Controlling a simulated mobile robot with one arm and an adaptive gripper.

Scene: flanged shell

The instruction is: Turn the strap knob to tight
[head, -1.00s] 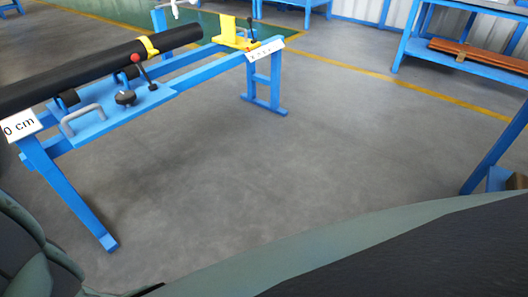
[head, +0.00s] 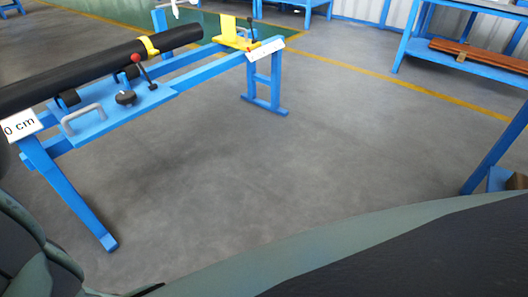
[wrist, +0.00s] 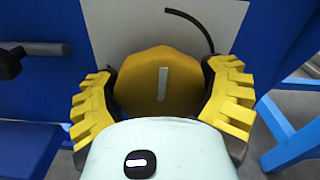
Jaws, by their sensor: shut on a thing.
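The yellow, many-sided knob (wrist: 150,88) sits in front of a pale panel (wrist: 120,28) in the wrist view. A white mark on its face stands nearly upright, leaning slightly right at the top. My gripper (wrist: 162,98) is shut on the knob, with one yellow ribbed finger on each side. A black curved line (wrist: 196,22) on the panel runs above and to the right of the knob. My pale gripper body hides the knob's lower edge. I cannot make out this knob or my gripper in the head view.
A blue stand (head: 65,192) bears a black tube (head: 90,72) with a yellow band (head: 150,46), a red-ball lever (head: 136,60) and a black knob (head: 126,98). A blue shelf (head: 480,60) stands at right. The floor between is clear.

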